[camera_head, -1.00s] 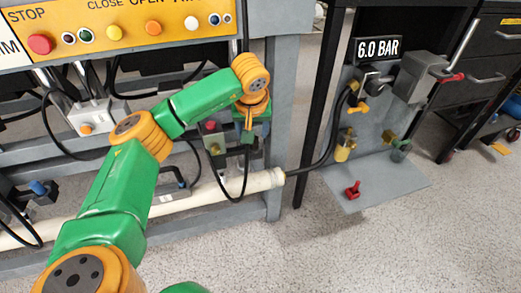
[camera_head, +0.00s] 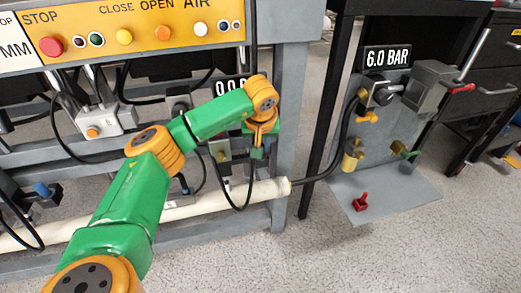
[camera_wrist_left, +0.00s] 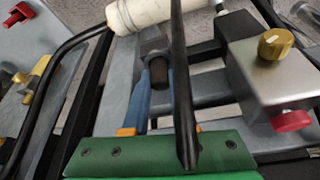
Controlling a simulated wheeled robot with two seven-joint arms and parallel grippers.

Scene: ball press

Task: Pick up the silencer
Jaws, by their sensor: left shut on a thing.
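In the left wrist view a short dark brown cylinder (camera_wrist_left: 160,72), which I take to be the silencer, sits between the fingertips of my left gripper (camera_wrist_left: 158,84). The blue fingers are shut on it. A black hose crosses in front of the right finger and hides much of it. In the head view my left arm reaches to the right end of the press frame; its fingers and the cylinder cannot be made out there. My right gripper is not in view.
A metal box with a brass knob and red button (camera_wrist_left: 292,121) stands close right of the gripper. A white pipe (camera_wrist_left: 140,14) lies beyond the fingertips. The 6.0 BAR panel (camera_head: 387,58) stands right, with a red part (camera_head: 361,203) on its plate. Open floor lies in front.

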